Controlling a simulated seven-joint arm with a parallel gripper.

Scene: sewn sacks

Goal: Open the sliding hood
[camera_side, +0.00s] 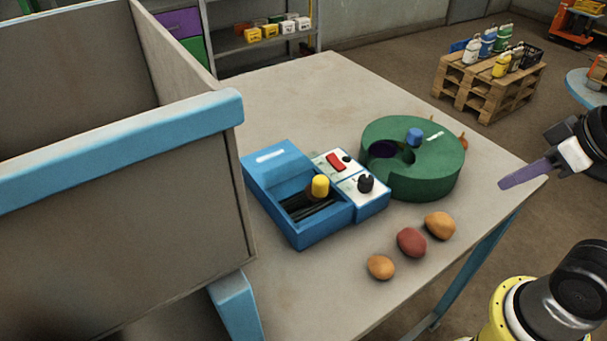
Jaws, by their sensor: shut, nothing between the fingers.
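A blue box-shaped device (310,226) sits on the table, with an open front bay showing dark bars inside. A blue cover (277,164) with a pale label lies over its back left part; it looks like the sliding hood, and the bay in front of it is uncovered. A yellow-topped knob (320,186) stands at the bay's right side. A white panel (351,179) with a red switch and a black dial adjoins on the right.
A round green block (430,184) with a dark opening and a blue knob stands right of the device. Several potato-like lumps (411,242) lie near the table's front edge. A large grey bin with a blue rim (110,145) stands at left. Table space behind the device is clear.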

